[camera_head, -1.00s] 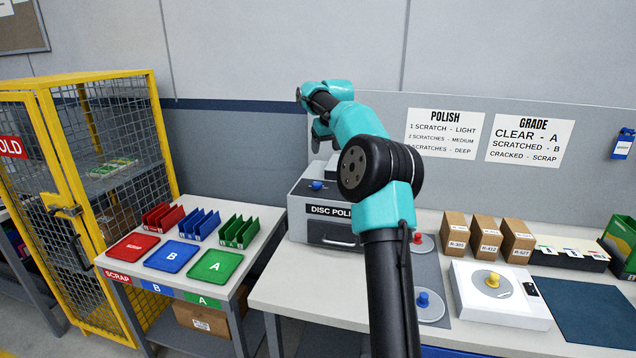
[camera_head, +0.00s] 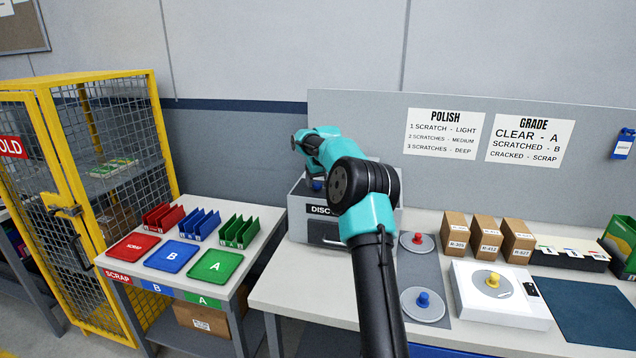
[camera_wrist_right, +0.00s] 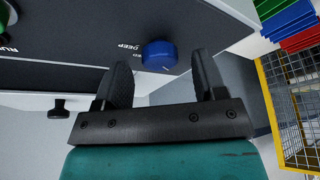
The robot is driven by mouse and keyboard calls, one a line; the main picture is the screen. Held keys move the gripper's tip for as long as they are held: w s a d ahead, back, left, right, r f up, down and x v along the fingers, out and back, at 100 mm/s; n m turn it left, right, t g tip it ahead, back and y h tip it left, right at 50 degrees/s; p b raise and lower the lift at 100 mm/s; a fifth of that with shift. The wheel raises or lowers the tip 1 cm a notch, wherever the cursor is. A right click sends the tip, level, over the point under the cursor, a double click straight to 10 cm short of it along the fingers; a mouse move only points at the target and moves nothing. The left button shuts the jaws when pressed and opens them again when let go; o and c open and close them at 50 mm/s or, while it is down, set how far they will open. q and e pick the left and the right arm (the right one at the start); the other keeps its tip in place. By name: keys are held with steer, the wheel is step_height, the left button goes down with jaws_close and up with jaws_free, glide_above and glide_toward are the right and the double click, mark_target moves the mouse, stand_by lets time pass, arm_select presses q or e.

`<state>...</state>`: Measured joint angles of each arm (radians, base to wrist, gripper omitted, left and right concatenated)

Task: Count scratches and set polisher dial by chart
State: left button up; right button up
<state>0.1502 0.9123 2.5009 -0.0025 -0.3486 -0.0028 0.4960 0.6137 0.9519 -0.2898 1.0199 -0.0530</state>
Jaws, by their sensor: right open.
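The disc polisher (camera_head: 323,232) is a grey box at the back of the bench, partly hidden by my right arm. Its blue dial (camera_wrist_right: 160,55) shows in the right wrist view beside the printed word DEEP; which setting it points at I cannot tell. My right gripper (camera_wrist_right: 158,64) is open, the dial seen between its fingers, not gripped. The POLISH chart (camera_head: 445,133) reads 1 scratch light, 2 medium, 3 deep. A yellow-hubbed disc (camera_head: 492,285) lies on a white inspection unit (camera_head: 508,315); scratches are too small to tell. My left gripper is not in view.
A red-hubbed disc (camera_head: 417,243) and a blue-hubbed disc (camera_head: 423,304) lie on a grey mat right of my arm. Small cartons (camera_head: 486,234) stand behind. A side table (camera_head: 130,262) holds red, blue and green pads and racks. A yellow cage (camera_head: 120,130) stands left.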

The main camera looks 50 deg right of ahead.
steer(key=shift+w+d+f, duration=0.1)
steer(key=shift+w+f, duration=0.1)
steer(key=shift+f, duration=0.3)
steer(key=c, duration=0.9)
